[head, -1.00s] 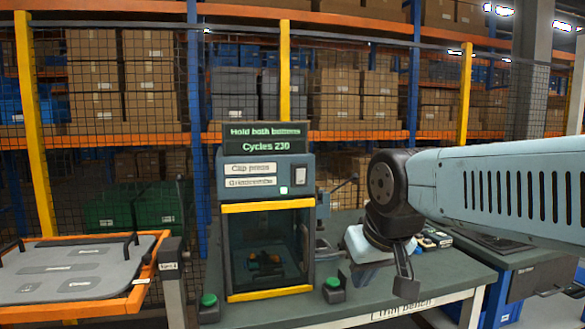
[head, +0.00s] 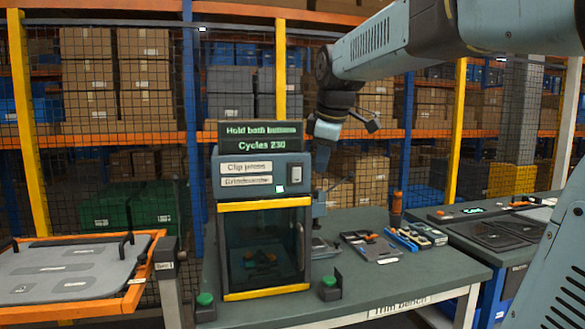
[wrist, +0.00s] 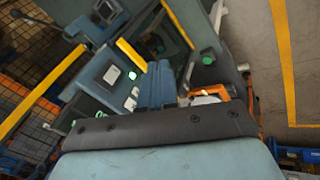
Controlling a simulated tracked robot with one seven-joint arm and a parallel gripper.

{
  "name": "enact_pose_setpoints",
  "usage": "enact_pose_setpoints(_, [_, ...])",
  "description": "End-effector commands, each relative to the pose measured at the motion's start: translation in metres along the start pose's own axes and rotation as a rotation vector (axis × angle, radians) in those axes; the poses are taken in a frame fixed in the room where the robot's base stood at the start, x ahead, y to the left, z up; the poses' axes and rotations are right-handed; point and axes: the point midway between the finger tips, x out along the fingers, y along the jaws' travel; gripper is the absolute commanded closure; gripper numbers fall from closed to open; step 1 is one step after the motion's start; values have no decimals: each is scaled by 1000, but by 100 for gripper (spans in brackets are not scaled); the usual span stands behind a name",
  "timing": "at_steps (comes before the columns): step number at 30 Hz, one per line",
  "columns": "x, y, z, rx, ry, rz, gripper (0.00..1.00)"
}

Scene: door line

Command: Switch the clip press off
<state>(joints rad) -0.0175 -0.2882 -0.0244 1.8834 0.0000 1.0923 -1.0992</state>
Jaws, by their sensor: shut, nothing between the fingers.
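The clip press (head: 265,185) stands on the trim bench with its clear guard down between yellow bars. A white rocker switch (head: 294,173) is on the right of its upper panel; which side is pressed in is too small to tell. A lit green lamp (head: 280,189) is below the switch. The display (head: 262,138) above reads "Hold both buttons, Cycles 230". My gripper (head: 322,152) is raised right of the press's top, apart from the switch. Its blue fingers (wrist: 156,85) are shut and empty in the wrist view, where the press appears tilted behind them.
Green buttons (head: 205,299) (head: 329,281) stand at the press's front corners. Tools and small boxes (head: 415,236) lie on the bench (head: 385,275) to the right. An orange-framed board (head: 75,272) is at left. A mesh fence and shelves of boxes stand behind.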

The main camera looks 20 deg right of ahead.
Motion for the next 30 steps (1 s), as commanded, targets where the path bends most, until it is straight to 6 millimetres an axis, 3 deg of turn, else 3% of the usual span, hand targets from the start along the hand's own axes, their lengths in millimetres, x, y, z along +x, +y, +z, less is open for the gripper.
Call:
enact_pose_setpoints(3, [2, 40, -21, -190, -4, -7, 100])
enact_pose_setpoints(10, [6, 81, -43, -430, -6, -14, 100])
enact_pose_setpoints(24, [7, 89, -47, -483, -7, -16, 100])
enact_pose_setpoints(30, [21, 88, -47, -482, -7, -17, 100])
